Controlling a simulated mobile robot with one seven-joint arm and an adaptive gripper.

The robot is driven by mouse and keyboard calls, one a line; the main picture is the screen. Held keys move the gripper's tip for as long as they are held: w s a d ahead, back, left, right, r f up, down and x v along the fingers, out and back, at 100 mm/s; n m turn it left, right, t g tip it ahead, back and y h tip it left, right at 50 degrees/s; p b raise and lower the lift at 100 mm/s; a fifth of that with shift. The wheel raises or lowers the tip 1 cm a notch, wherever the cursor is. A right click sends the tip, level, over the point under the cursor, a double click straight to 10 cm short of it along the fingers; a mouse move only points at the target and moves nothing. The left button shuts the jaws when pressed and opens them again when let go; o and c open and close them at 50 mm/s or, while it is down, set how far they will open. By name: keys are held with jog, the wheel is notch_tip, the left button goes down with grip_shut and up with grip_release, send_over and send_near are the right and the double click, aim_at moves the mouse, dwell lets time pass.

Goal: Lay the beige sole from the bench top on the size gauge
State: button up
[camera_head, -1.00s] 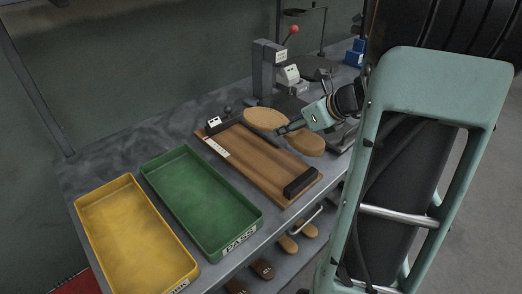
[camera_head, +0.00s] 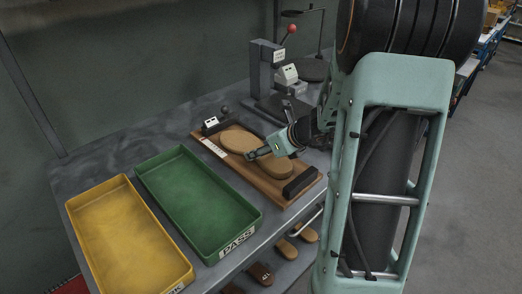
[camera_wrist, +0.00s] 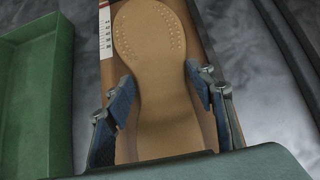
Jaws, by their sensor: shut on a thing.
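The beige sole (camera_head: 238,141) is in my gripper (camera_head: 254,155), which is shut on its narrow middle. The sole is over the brown wooden size gauge (camera_head: 265,183), lengthwise along it; I cannot tell whether it touches the board. In the wrist view the sole (camera_wrist: 150,45) runs between the blue finger pads of my gripper (camera_wrist: 165,98), with a dotted pattern on its far wide end. The gauge's white scale (camera_wrist: 106,35) shows left of that end. The gripper hides part of the sole's middle in the head view.
A green PASS tray (camera_head: 160,178) and a yellow tray (camera_head: 93,213) stand left of the gauge. A press with a red-knobbed lever (camera_head: 291,29) stands behind it. More soles (camera_head: 286,248) lie on a shelf below the bench.

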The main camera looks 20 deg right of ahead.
jog(key=shift+f, duration=0.1)
jog(key=o, duration=1.5)
jog(key=shift+c, duration=0.2)
jog(key=shift+r, duration=0.3)
jog(key=p+v, duration=0.2)
jog(key=v, duration=1)
jog(key=shift+f+p, duration=0.1)
jog(key=shift+p, duration=0.25)
